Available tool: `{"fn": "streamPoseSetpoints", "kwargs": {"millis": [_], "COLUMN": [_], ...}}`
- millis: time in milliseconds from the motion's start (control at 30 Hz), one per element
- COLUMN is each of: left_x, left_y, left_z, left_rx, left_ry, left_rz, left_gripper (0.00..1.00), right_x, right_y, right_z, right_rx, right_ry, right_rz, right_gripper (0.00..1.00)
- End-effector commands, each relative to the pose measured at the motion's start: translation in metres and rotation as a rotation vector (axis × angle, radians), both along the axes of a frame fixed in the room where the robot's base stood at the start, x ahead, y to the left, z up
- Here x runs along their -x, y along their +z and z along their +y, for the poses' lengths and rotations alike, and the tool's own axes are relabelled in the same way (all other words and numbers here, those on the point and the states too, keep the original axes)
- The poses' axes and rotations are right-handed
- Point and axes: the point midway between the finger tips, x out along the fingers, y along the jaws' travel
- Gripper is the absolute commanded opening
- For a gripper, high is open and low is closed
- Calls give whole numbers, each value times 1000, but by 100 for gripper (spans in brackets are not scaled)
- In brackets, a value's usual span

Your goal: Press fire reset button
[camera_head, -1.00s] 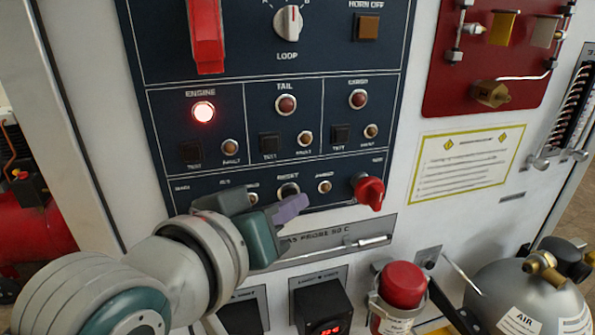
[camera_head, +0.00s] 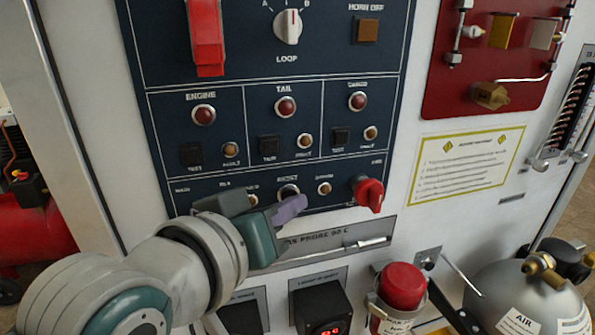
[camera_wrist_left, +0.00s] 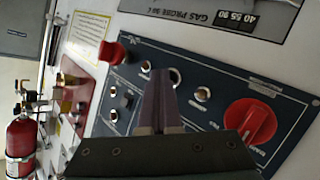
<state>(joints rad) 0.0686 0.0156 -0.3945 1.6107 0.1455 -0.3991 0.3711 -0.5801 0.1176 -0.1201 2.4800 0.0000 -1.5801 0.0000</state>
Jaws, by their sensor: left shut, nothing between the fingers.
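The fire panel (camera_head: 240,176) shows a small round reset button (camera_head: 288,191) in its bottom row, under a blurred label. My left gripper (camera_head: 291,208) is shut and empty, its purple fingertips just below the button in the head view. In the left wrist view, the shut fingertips (camera_wrist_left: 161,76) are beside the button (camera_wrist_left: 176,76) and partly overlap it. I cannot tell whether they touch it. The engine lamp (camera_head: 203,115), tail lamp (camera_head: 285,107) and cargo lamp (camera_head: 357,101) are dark. My right gripper is not in view.
A red knob (camera_head: 369,192) sticks out right of the button. A larger red knob (camera_wrist_left: 250,121) shows in the left wrist view. Below are a gas probe plate (camera_head: 325,246), a red-capped cylinder (camera_head: 402,285) and a grey air bottle (camera_head: 527,298).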

Motion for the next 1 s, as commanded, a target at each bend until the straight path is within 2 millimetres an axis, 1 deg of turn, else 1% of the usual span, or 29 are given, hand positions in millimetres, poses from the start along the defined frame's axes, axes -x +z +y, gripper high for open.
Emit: {"fn": "streamPoseSetpoints", "kwargs": {"millis": [33, 167, 567, 800, 1000], "left_x": [3, 9, 13, 35, 52], "left_y": [2, 3, 2, 4, 3], "left_z": [-1, -3, -4, -11, -17], "left_rx": [1, -1, 1, 2, 2], "left_ry": [0, 0, 0, 0, 0], "left_rz": [0, 1, 1, 3, 2], "left_gripper": [0, 0, 0, 0, 0], "right_x": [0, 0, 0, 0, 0], "right_y": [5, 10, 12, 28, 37], "right_z": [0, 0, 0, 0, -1], "right_rx": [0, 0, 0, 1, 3], "right_ry": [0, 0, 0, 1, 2], "right_rz": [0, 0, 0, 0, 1], "right_gripper": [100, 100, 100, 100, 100]}}
